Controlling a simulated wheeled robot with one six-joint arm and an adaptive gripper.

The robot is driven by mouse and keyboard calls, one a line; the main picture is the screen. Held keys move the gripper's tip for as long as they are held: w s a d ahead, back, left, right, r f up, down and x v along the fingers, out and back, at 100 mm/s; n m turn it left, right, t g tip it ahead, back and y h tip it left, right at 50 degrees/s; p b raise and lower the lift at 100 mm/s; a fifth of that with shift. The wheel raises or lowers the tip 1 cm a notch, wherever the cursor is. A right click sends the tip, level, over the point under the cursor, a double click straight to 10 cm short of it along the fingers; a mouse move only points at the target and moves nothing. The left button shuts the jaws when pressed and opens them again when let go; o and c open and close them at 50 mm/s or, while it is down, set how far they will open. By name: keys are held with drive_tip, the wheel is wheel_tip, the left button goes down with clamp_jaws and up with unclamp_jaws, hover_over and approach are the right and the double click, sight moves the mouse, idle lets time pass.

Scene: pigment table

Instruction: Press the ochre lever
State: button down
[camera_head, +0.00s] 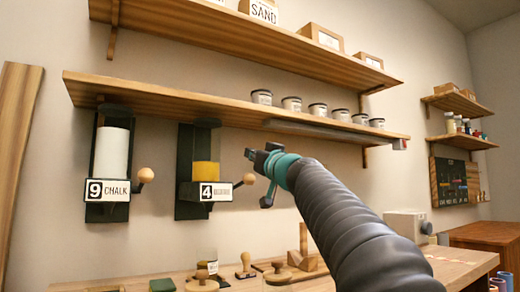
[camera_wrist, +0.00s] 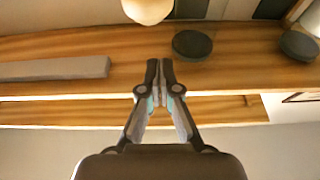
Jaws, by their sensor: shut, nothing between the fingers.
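The ochre dispenser (camera_head: 206,172) hangs on the wall under the lower shelf. It has a dark frame, ochre-yellow content and a plate with "4" and small lettering that I cannot read. Its lever ends in a pale wooden ball knob (camera_head: 249,179) at the plate's right. My gripper (camera_head: 252,154) is just above that knob in the head view, apart from it. In the wrist view my fingers (camera_wrist: 160,66) are together and empty. A pale round knob (camera_wrist: 148,9), probably the same one, is cut off at the top edge, beyond the fingertips.
A white chalk dispenser (camera_head: 113,150) marked "9", with its own wooden knob (camera_head: 145,175), hangs to the left. The lower shelf (camera_head: 180,97) with several jars runs above my gripper. The workbench (camera_head: 455,264) below holds wooden tools and small containers.

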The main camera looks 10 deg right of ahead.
wheel_tip(320, 180, down, 4)
drive_tip(key=shift+w+b, duration=0.1)
drive_tip(key=shift+b, duration=1)
drive_tip(key=shift+f, duration=0.15)
